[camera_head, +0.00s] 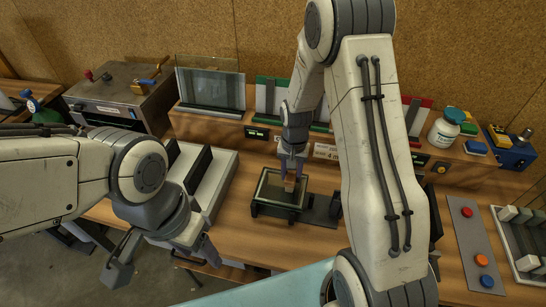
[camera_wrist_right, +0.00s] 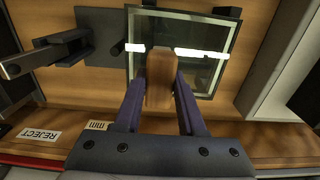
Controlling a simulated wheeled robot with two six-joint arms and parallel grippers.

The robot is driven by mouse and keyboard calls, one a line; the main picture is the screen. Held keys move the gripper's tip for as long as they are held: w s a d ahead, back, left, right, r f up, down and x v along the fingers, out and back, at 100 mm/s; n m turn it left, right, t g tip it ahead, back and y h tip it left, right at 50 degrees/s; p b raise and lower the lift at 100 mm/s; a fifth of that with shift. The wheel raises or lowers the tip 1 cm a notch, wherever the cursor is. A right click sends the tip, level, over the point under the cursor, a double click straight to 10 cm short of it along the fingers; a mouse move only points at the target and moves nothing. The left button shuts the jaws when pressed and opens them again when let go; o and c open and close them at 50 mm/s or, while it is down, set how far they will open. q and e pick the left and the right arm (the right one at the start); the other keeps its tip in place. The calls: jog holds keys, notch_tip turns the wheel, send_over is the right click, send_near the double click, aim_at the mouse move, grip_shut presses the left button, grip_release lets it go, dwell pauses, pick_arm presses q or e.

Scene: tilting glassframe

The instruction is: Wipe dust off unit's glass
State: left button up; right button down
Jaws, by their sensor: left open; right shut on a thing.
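The glass unit (camera_head: 268,187) is a dark square frame with a glass pane, sitting on a dark fixture on the wooden bench. In the right wrist view its glass (camera_wrist_right: 201,78) looks clear with bright white reflections; I cannot make out dust on it. My right gripper (camera_head: 292,173) is shut on a brown wooden block-like tool (camera_wrist_right: 159,79) over the glass. The tool's underside is hidden, so I cannot tell whether it touches the pane. My left gripper (camera_head: 166,262) is open and empty, low at the left, apart from the unit.
A grey tray with black dividers (camera_head: 212,180) stands left of the unit. Behind is a raised shelf with a glass sheet (camera_head: 210,86), a white jar (camera_head: 446,128) and a blue box (camera_head: 510,150). A button panel (camera_head: 473,240) lies at right. A REJECT label (camera_wrist_right: 39,134) marks the shelf front.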

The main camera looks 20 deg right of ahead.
jog(key=shift+s+d, duration=0.35)
jog(key=shift+d, duration=0.3)
jog(key=shift+s+d+r+p, duration=0.35)
jog(key=shift+d+p, duration=0.1)
jog(key=shift+p, duration=0.05)
jog(key=shift+w+a+r+p, duration=0.1)
jog(key=shift+r+p, duration=0.05)
jog(key=shift+r, duration=0.3)
jog(key=shift+w+a+r+p, duration=0.1)
jog(key=shift+r+p, duration=0.05)
jog(key=shift+r, duration=0.3)
jog(key=shift+s+r+p, duration=0.1)
jog(key=shift+r+p, duration=0.25)
pick_arm(q)
notch_tip(320, 180, up, 6)
jog(key=p, duration=0.4)
jog(key=shift+s+d+r, duration=0.15)
jog(key=shift+s+d, duration=0.2)
jog(key=shift+s, duration=0.1)
pick_arm(e)
jog(key=shift+d+r, duration=0.2)
jog(key=shift+r, duration=2.3)
jog(key=shift+s+d+f, duration=0.1)
